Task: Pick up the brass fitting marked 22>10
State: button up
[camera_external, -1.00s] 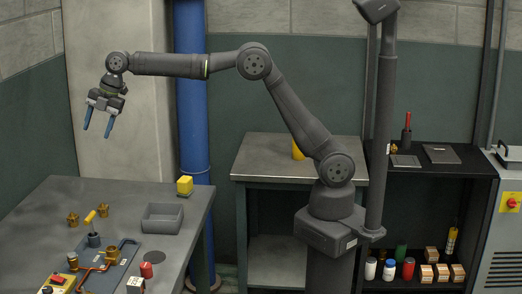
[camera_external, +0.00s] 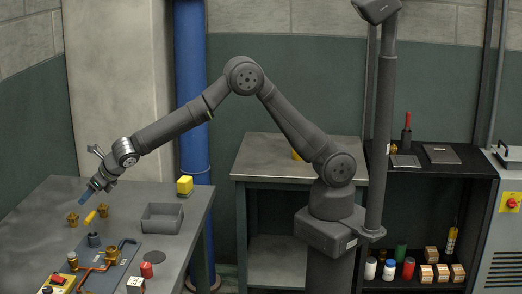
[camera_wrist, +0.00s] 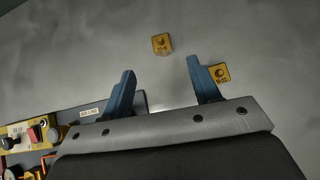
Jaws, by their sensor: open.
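Two small brass fittings lie on the grey table. In the wrist view one fitting (camera_wrist: 161,43) lies ahead of the gap between my fingers, and the other fitting (camera_wrist: 221,73) is just right of the right finger. The right one's label seems to read 10>22; the other's label is too small to read surely. In the external view the fittings are at the left (camera_external: 72,219) and a little right of it (camera_external: 103,210). My gripper (camera_external: 88,193) is open and empty, tilted down above them; its blue fingers also show in the wrist view (camera_wrist: 161,68).
A red-topped item (camera_external: 146,270) is near the front.

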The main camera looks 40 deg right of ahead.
aim_at(73, 214)
jog(key=x, duration=0.7)
jog(key=shift+w+a+f, duration=0.1)
jog(key=shift+w+f, duration=0.1)
jog(key=shift+f+x, duration=0.2)
jog(key=shift+x, duration=2.35)
jog(key=shift+s, duration=0.2)
jog(key=c, duration=1.1)
jog(key=shift+r, duration=0.1)
